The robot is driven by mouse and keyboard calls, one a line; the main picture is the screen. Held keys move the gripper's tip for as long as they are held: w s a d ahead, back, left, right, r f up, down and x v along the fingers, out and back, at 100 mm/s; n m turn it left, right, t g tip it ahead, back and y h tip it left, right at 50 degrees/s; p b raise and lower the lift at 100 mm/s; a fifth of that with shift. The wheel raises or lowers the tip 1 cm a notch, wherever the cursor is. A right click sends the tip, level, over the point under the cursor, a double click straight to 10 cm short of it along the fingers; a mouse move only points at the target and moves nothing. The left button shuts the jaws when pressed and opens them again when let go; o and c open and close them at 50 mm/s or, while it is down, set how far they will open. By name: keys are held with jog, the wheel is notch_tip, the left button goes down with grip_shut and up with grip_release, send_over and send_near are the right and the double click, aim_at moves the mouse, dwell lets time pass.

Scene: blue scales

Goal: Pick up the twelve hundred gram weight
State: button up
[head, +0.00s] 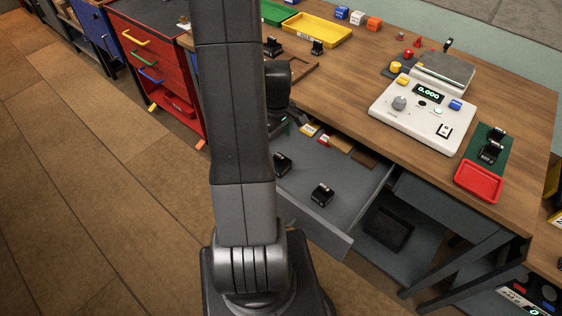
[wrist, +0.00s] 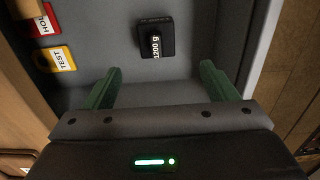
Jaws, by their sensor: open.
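The twelve hundred gram weight (wrist: 155,40) is a black block labelled "1200 g" and lies on the grey floor of an open drawer in the wrist view. My gripper (wrist: 158,82) has its two green fingers spread apart, with nothing between them. The weight is just beyond the fingertips, roughly midway between them. In the head view, two black weights show in the drawer, one to the left (head: 281,164) and one to the right (head: 322,194); I cannot tell there which is the 1200 g one.
A yellow TEST tag (wrist: 60,59) and a red HOT tag (wrist: 43,22) lie at the drawer's left side. The drawer (head: 330,236) has raised walls around the weights. Above it, the tabletop (head: 350,75) carries a white scale (head: 420,112) reading 0.000 and a red tray (head: 478,182).

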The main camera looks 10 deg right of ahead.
aim_at(279, 155)
notch_tip(279, 155, down, 6)
jog(key=shift+f, duration=0.1)
jog(key=shift+d+f+p, duration=0.2)
jog(key=shift+f+p, duration=0.2)
jog(key=shift+f, duration=0.9)
jog(key=shift+d+f+p, duration=0.15)
jog(key=shift+f+p, duration=0.25)
jog(key=shift+f, duration=0.9)
grip_shut()
